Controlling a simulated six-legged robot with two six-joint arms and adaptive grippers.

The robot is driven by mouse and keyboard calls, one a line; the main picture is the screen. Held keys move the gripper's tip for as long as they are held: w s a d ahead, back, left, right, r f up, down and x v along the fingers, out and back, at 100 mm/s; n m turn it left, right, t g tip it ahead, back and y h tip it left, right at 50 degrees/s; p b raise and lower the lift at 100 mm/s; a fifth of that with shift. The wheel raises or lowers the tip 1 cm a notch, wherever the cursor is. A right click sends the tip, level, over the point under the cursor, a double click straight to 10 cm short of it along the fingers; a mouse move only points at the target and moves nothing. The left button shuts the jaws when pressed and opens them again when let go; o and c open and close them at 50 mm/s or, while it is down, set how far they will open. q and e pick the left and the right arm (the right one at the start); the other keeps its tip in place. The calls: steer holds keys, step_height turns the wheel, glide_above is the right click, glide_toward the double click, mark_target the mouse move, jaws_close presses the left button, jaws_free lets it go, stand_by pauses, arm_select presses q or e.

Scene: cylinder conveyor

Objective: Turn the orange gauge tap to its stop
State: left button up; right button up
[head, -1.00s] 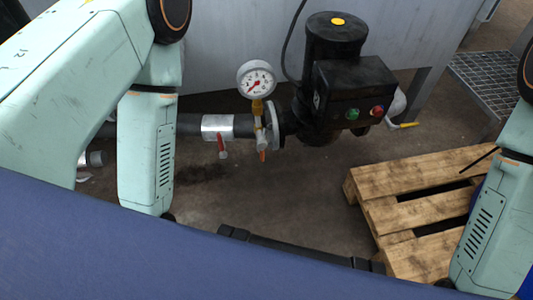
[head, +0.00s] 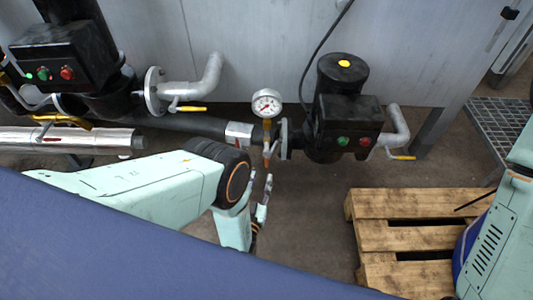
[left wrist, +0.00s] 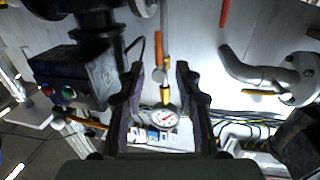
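The orange gauge tap (head: 267,162) sits low on the small branch under a round white pressure gauge (head: 266,101), beside the pump flange. In the left wrist view, the orange lever (left wrist: 165,45) lies in line with the branch, beyond the fingertips, and the gauge (left wrist: 163,119) shows between the fingers. My left gripper (head: 259,185) is just below the tap in the head view. In its wrist view the gripper (left wrist: 160,70) is open, with a finger on each side of the branch; contact cannot be told. My right gripper is out of view.
A black pump (head: 343,115) with green and red buttons stands right of the gauge. Another pump (head: 65,55) is at the upper left. A wooden pallet (head: 400,205) lies at the right. Yellow-handled valves (head: 402,157) and a red lever (left wrist: 225,12) are nearby.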

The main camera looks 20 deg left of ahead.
mark_target(266, 162)
arm_select(q)
steer(key=w, duration=0.2)
steer(key=w+b, duration=0.1)
steer(key=w, duration=0.2)
steer(key=w+b, duration=0.1)
steer(key=w, duration=0.1)
steer(key=shift+w+a+r, duration=0.1)
steer(key=shift+w+a, duration=0.05)
steer(key=shift+a, duration=0.1)
steer(key=shift+w, duration=0.5)
steer(key=shift+r, duration=0.1)
jaws_close()
